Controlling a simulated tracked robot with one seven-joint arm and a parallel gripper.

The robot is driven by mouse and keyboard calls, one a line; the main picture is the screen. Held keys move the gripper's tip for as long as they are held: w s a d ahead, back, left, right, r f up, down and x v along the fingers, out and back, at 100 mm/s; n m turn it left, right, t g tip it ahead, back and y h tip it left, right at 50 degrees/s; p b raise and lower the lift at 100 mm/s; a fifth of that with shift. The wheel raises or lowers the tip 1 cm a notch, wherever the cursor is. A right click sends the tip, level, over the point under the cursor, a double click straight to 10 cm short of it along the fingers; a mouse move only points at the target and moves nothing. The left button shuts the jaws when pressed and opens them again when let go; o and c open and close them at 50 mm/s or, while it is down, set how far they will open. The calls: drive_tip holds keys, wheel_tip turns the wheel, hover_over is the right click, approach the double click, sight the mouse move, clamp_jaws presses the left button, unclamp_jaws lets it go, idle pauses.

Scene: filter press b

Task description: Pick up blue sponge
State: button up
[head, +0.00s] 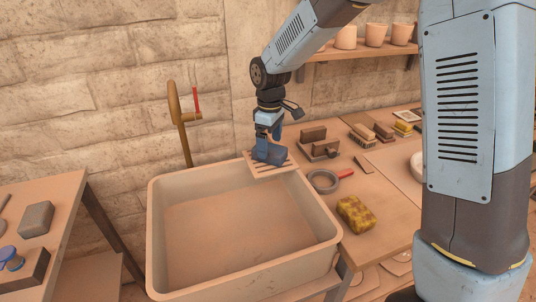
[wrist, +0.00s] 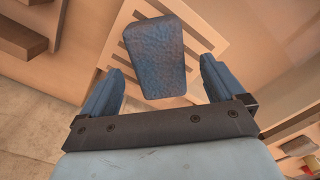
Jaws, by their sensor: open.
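The blue sponge (head: 270,153) lies on a slatted draining board (head: 261,168) at the back right corner of the basin in the head view. In the wrist view the sponge (wrist: 155,56) is a textured dark blue block, slightly tilted in the picture, on the pale slats (wrist: 212,45). My gripper (head: 268,136) is directly over the sponge in the head view. In the wrist view my gripper (wrist: 161,78) is open, with one finger to each side of the sponge's near end. A gap shows between the sponge and each finger. The exact height above it is hard to tell.
A large empty basin (head: 158,236) stands in front of the board. On the table to the right are a grey ring-shaped item (head: 311,181), a yellow sponge (head: 355,214) and several brushes or blocks (head: 312,134). A tap (head: 173,101) rises behind the basin's left.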

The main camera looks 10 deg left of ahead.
sight(270, 148)
drive_tip(key=shift+f, duration=1.7)
drive_tip(key=shift+c, duration=0.4)
drive_tip(key=c, duration=1)
drive_tip(key=shift+r, duration=0.55)
drive_tip(key=shift+c, duration=0.2)
wheel_tip(270, 148, up, 3)
drive_tip(key=shift+s+f, duration=0.1)
drive_tip(key=shift+f, duration=0.1)
drive_tip(key=s+d+r, duration=0.6)
drive_tip(key=s+r, duration=0.3)
drive_tip(key=s, duration=0.3)
drive_tip(key=shift+s+r, duration=0.2)
drive_tip(key=shift+s, duration=0.05)
